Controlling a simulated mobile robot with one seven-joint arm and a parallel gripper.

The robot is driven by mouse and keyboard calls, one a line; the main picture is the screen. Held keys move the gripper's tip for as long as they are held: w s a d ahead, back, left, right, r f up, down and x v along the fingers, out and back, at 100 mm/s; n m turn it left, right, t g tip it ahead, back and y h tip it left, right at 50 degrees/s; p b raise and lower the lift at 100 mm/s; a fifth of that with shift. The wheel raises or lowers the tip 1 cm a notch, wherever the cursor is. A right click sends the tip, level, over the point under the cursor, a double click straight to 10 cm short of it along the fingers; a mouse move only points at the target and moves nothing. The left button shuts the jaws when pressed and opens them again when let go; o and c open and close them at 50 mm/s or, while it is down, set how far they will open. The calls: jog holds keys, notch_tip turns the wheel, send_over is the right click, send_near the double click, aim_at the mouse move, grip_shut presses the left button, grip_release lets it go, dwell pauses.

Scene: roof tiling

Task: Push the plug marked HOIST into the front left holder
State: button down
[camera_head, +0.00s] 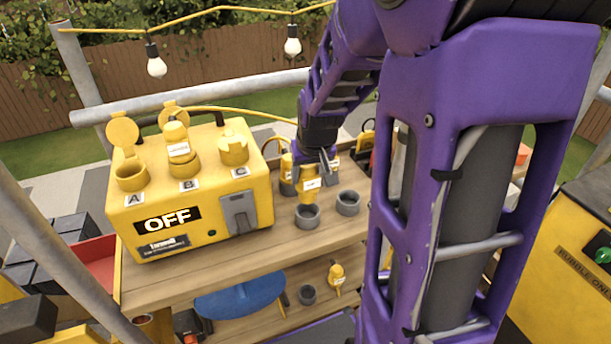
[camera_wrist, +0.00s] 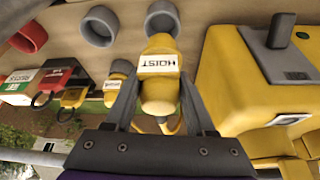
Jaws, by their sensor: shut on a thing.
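My gripper (camera_head: 318,168) is shut on a yellow plug (camera_head: 307,196) with a white label. In the wrist view the label on the plug (camera_wrist: 158,75) reads HOIST, between the fingers of my gripper (camera_wrist: 160,98). The front left holder (camera_head: 307,216) is a grey ring on the bench, and also shows in the wrist view (camera_wrist: 162,17). The plug's lower end overlaps the holder's far rim in both views. Much of the holder's opening still shows in the wrist view. I cannot tell whether the end touches the rim.
An empty grey holder (camera_head: 348,203) stands right of the front left one. Another labelled plug (camera_wrist: 118,82) stands behind. A yellow power box (camera_head: 190,205) showing OFF, with sockets A, B and C, stands left.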

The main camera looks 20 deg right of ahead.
aim_at(308, 197)
jog(key=shift+s+f+b, duration=0.1)
jog(key=shift+f+b, duration=2.05)
jog(key=shift+f, duration=0.65)
jog(key=shift+f, duration=0.6)
jog(key=c, duration=0.5)
grip_release()
jog(key=p+v, duration=0.8)
jog(key=v, duration=0.2)
jog(key=shift+r, duration=0.25)
jog(key=shift+s+r, duration=0.15)
jog(key=shift+r, duration=0.05)
jog(key=shift+d, duration=0.15)
